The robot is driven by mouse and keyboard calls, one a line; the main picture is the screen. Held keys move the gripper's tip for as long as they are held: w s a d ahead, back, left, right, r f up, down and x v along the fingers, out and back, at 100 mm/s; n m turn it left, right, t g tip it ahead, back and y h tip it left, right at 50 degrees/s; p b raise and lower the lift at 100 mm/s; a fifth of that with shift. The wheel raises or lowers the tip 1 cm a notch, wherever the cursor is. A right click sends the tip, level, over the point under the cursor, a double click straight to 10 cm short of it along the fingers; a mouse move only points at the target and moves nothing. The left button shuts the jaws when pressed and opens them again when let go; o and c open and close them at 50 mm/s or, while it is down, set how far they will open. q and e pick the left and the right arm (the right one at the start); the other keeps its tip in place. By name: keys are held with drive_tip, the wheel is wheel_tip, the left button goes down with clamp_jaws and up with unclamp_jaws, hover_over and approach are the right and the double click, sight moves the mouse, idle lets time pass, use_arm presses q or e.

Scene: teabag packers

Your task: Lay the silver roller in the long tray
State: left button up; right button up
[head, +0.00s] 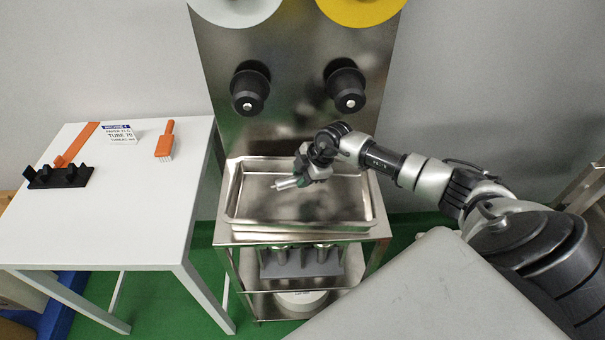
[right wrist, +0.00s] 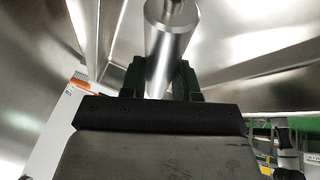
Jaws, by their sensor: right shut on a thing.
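The long tray (head: 235,215) is a shallow steel tray on top of the steel cart in the head view. My right gripper (head: 300,178) reaches over it from the right and is shut on the silver roller (head: 285,184). The roller points left out of the jaws, over the inside of the tray. In the right wrist view the silver roller (right wrist: 168,45) stands out between the two dark fingers of the right gripper (right wrist: 160,80). I cannot tell whether the roller touches the tray floor. My left gripper is not in view.
A white table (head: 110,220) at the left holds an orange-handled brush (head: 165,140), a black holder (head: 60,177) and a small sign (head: 121,134). Two black knobs (head: 250,88) stick out of the steel panel above the tray. The cart's lower shelf holds metal cylinders (head: 280,255).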

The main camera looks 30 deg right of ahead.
drive_tip(key=shift+w+f, duration=0.15)
drive_tip(key=shift+f, duration=0.1)
drive_tip(key=shift+d+f, duration=0.1)
drive_tip(key=shift+f, duration=0.1)
drive_tip(key=shift+f, duration=0.6)
drive_tip(key=o, duration=1)
